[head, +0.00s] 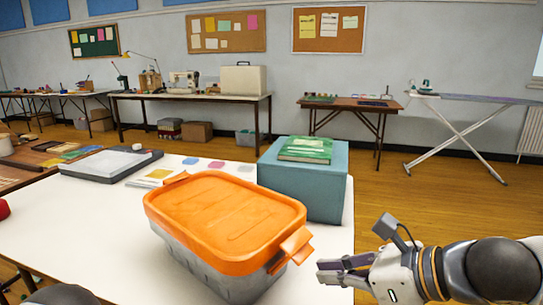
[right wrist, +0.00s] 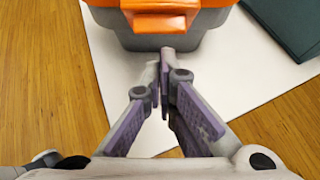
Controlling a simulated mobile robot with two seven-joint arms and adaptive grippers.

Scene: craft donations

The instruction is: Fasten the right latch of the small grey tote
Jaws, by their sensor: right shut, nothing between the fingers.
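The small grey tote (head: 215,265) stands on the white table, with an orange lid (head: 225,215) on top. Its right latch (head: 293,246) is an orange flap that sticks outward and down from the lid's right edge, away from the wall. In the right wrist view the latch (right wrist: 160,22) is at the top middle, above the grey tote wall (right wrist: 180,42). My right gripper (head: 322,272) is shut and empty, just right of the latch and a little lower, apart from it. Its fingertips (right wrist: 160,62) point at the tote. The tote's left latch is only partly visible. My left gripper is out of view.
A teal box (head: 315,195) with green books (head: 305,149) on it stands behind the tote at the right. The white table (head: 80,230) is clear left of the tote. Open wooden floor lies to the right.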

